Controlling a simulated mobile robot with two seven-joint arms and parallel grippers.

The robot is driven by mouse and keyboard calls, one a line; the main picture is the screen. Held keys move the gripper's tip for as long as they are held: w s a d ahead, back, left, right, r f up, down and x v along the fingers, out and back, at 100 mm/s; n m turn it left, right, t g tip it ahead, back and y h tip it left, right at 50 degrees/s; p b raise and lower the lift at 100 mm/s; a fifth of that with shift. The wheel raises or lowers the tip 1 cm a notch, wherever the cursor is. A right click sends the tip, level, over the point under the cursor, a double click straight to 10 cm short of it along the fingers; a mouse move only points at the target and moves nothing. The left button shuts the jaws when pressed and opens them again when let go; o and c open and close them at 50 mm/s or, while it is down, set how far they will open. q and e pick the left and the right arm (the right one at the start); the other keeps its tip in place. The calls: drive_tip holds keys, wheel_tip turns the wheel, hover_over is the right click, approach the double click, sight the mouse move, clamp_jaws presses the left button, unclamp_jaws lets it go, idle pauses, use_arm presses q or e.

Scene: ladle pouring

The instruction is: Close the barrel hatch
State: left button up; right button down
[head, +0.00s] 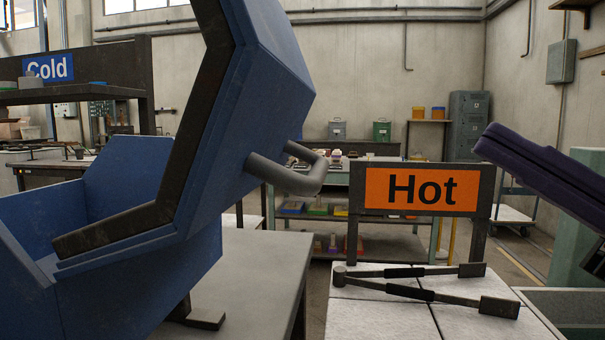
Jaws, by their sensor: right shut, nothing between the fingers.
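The blue barrel (205,255) stands at the left on a grey table. Its hatch (262,100), blue with a dark rim, is raised and tilted open above the barrel's opening. A grey bar handle (290,175) sticks out from the right face of the hatch. My right gripper (490,148) comes in from the right edge, shut and empty, well to the right of the handle and not touching it. My left gripper is not in view. The barrel's inside is partly hidden by the hatch.
An orange "Hot" sign (422,189) stands on a white-topped table (375,318) with long-handled tongs (430,294) lying in front. A "Cold" sign (48,68) is at the back left. The grey table (250,270) right of the barrel is clear. Air between handle and gripper is free.

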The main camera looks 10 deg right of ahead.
drive_tip(key=s+f+n+g+y, duration=0.2)
drive_tip(key=s+n+g, duration=0.1)
drive_tip(key=n+g, duration=0.2)
drive_tip(key=g+p, duration=0.2)
drive_tip(key=p, duration=0.1)
approach(293, 75)
drive_tip(key=shift+n, duration=0.4)
drive_tip(key=x, duration=0.5)
drive_tip(key=shift+a+r, duration=0.2)
drive_tip(key=shift+a, duration=0.05)
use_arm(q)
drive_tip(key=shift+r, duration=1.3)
use_arm(e)
drive_tip(key=shift+w+a+r, duration=0.15)
drive_tip(key=shift+a, duration=0.45)
use_arm(q)
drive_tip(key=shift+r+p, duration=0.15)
drive_tip(key=shift+p, duration=0.25)
